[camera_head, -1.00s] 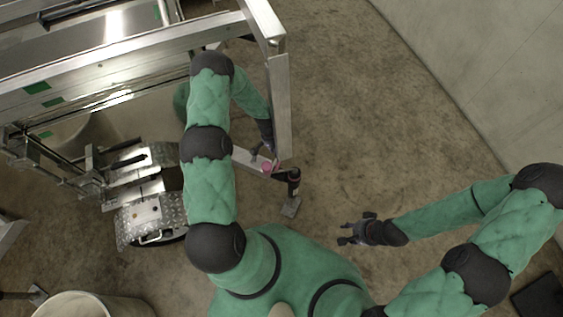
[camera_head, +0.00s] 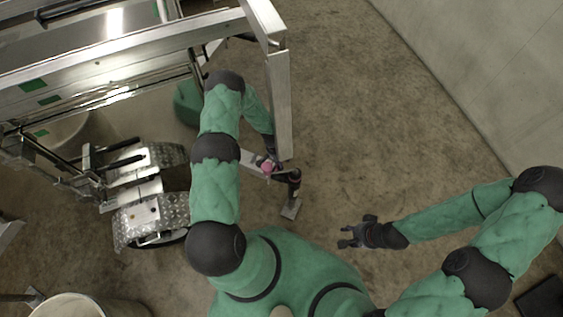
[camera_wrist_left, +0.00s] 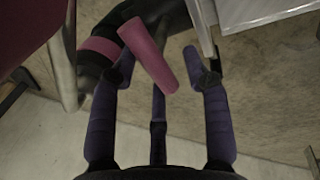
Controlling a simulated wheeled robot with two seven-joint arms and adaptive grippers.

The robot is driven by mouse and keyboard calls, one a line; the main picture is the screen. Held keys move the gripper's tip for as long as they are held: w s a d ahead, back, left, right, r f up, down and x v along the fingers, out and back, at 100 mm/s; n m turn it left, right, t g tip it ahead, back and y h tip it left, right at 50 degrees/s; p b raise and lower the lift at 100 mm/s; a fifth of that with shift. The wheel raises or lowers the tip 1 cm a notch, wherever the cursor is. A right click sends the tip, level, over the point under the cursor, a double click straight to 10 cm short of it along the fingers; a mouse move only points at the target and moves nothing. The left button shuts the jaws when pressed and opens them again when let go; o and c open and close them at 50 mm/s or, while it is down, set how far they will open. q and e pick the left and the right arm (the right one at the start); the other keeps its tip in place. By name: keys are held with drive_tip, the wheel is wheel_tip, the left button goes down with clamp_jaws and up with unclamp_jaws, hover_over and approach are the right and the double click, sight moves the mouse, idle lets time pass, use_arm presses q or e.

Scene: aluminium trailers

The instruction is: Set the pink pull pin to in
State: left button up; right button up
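The pink pull pin (camera_head: 266,167) is at the trailer's front corner, beside the dark jack post (camera_head: 294,179). In the left wrist view the pin (camera_wrist_left: 148,56) is a pink cylinder lying at a slant, and a pink band (camera_wrist_left: 99,47) circles a dark tube to its left. My left gripper (camera_head: 268,163) is at the pin. In the left wrist view its purple fingers (camera_wrist_left: 163,70) are apart, with the pin between them; I cannot tell whether they touch it. My right gripper (camera_head: 347,236) is empty over the floor, its fingers apart.
The aluminium trailer frame (camera_head: 130,48) fills the upper left, with an upright post (camera_head: 280,105) close to my left gripper. A wheel with a checker-plate fender (camera_head: 150,215) is left of my left arm. A round bin (camera_head: 75,306) stands lower left.

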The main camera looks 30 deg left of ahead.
use_arm(q)
clamp_jaws()
wheel_tip(320, 180, down, 4)
drive_tip(key=b, duration=0.3)
drive_tip(key=shift+r, duration=0.1)
drive_tip(key=shift+o, duration=1.4)
unclamp_jaws()
